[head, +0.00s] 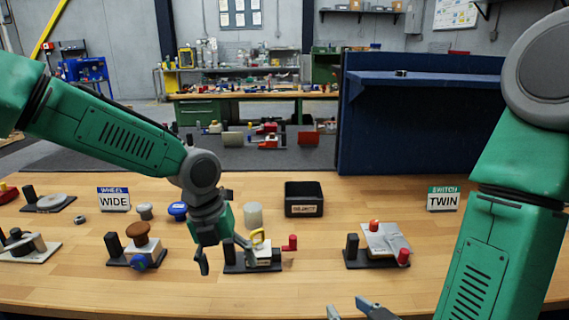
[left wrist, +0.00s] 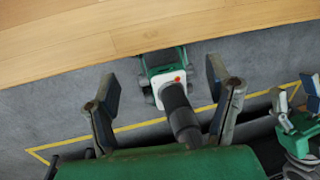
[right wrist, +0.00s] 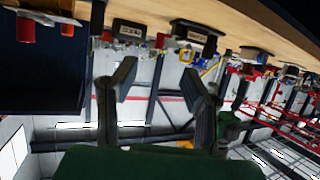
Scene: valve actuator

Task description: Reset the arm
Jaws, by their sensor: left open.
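My left arm (head: 115,135) reaches over the table from the left. In the left wrist view the fingers of this gripper (left wrist: 162,95) are wide apart, with floor and the table edge beyond. My right arm (head: 485,230) fills the right side of the head view. Its gripper (head: 352,310) shows only as fingertips at the bottom edge. In the right wrist view this gripper (right wrist: 160,88) has its fingers apart with nothing between them.
The wooden table (head: 320,270) holds a device with a brown knob (head: 138,233), one with red knobs (head: 383,240), a black bin (head: 304,199), and WIDE (head: 114,198) and TWIN (head: 443,198) signs. A blue panel (head: 420,125) stands behind. The table's front middle is clear.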

